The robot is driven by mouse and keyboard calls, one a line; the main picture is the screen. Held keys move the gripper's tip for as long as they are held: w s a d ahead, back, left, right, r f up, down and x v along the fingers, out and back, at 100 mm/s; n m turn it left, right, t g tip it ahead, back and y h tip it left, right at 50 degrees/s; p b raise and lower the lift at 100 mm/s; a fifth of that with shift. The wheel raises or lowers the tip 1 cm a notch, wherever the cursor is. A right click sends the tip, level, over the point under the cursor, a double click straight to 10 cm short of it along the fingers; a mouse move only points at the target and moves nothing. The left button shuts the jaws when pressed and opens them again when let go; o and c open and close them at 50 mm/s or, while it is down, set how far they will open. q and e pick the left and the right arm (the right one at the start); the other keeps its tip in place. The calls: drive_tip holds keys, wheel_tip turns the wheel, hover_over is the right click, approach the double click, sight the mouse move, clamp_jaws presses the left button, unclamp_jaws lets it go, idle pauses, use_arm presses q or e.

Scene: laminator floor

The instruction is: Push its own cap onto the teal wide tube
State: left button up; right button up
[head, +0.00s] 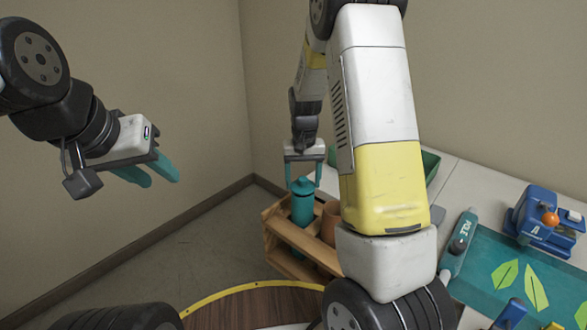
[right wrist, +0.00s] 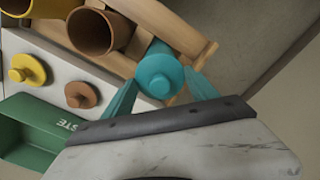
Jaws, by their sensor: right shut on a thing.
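The teal wide tube (head: 303,212) stands upright in a wooden rack (head: 284,232); its side also shows in the right wrist view (right wrist: 157,48). Its teal cap (head: 302,184), a round disc with a small knob (right wrist: 160,78), is at the tube's mouth. I see no clear gap between them, but cannot tell how far down the cap is. My right gripper (head: 303,172) points down with its teal fingers on both sides of the cap, shut on it. My left gripper (head: 150,172) is in the air at the left, fingers apart and empty.
In the right wrist view a brown tube (right wrist: 92,32) and a yellow tube (right wrist: 38,6) stand in the rack. A yellow cap (right wrist: 27,70) and a brown cap (right wrist: 82,95) lie beside it, near a green waste bin (right wrist: 30,138). A blue device (head: 540,218) stands at the right.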

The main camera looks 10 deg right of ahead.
drive_tip(key=shift+f, duration=0.4)
idle(1.0)
drive_tip(key=o, duration=1.5)
drive_tip(key=shift+o, duration=0.2)
drive_tip(key=shift+r, duration=0.15)
drive_tip(key=shift+r, duration=2.9)
clamp_jaws()
